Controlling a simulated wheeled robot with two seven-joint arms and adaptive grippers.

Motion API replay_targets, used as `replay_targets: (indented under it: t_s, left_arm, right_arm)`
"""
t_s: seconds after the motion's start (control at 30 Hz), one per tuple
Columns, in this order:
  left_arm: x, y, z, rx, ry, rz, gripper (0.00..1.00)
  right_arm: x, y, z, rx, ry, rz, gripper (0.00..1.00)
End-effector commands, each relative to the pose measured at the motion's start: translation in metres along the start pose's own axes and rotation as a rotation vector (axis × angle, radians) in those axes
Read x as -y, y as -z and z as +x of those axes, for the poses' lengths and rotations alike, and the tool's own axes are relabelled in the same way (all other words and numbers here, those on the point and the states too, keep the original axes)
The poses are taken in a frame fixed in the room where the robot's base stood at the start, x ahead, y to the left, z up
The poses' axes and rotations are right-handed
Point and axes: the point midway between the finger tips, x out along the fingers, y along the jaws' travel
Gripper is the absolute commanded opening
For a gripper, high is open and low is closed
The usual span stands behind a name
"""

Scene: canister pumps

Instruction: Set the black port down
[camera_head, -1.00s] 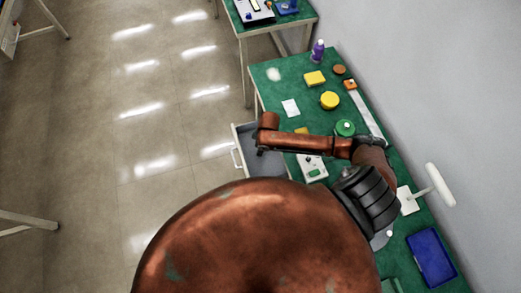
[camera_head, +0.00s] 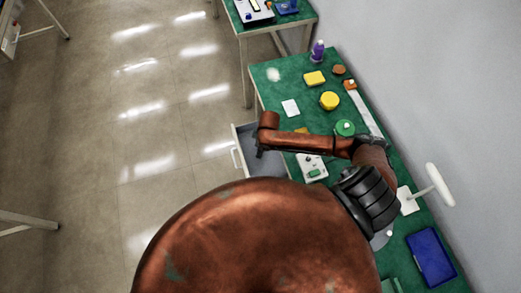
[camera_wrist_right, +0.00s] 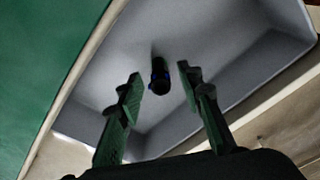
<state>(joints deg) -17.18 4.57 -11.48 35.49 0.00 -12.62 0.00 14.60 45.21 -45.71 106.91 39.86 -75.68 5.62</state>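The black port (camera_wrist_right: 160,80), a small dark cylinder with blue marks, is in the grey drawer (camera_wrist_right: 225,45) in the right wrist view. My right gripper (camera_wrist_right: 159,72) is open, with one finger on each side of the port and a visible gap on both sides. Whether the port touches the drawer floor is hard to tell. In the head view the open drawer (camera_head: 244,146) shows at the bench's left edge, partly behind my arm. The port is hidden there, and my right gripper's fingers cannot be made out. My left gripper is not in view.
The green bench (camera_head: 285,72) holds a yellow round part (camera_head: 329,100), a yellow block (camera_head: 314,78), a green round part (camera_head: 345,127), a purple bottle (camera_head: 318,51), a white device (camera_head: 311,168) and a blue tray (camera_head: 431,256). The wall bounds the right side.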

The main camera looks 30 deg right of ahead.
Motion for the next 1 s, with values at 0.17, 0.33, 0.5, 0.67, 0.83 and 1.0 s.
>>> replay_targets:
  t_s: [0.17, 0.33, 0.5, 0.67, 0.83, 1.0]
  left_arm:
    - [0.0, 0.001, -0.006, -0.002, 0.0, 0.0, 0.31]
    - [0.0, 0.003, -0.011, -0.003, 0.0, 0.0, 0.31]
    - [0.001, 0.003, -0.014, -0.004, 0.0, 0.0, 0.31]
    - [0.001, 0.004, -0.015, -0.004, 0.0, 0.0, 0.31]
    - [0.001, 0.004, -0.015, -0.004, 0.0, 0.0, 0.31]
    - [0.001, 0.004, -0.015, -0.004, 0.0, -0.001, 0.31]
  right_arm:
    - [-0.001, 0.001, -0.036, -0.003, -0.003, -0.003, 0.34]
    - [-0.001, 0.001, -0.072, -0.003, -0.002, -0.002, 0.34]
    - [0.0, 0.001, -0.099, -0.002, 0.0, -0.001, 0.34]
    - [0.0, 0.0, -0.112, -0.001, -0.001, -0.001, 0.34]
    - [0.0, 0.001, -0.114, -0.001, 0.0, -0.001, 0.34]
    - [0.0, 0.001, -0.114, -0.001, 0.0, -0.001, 0.32]
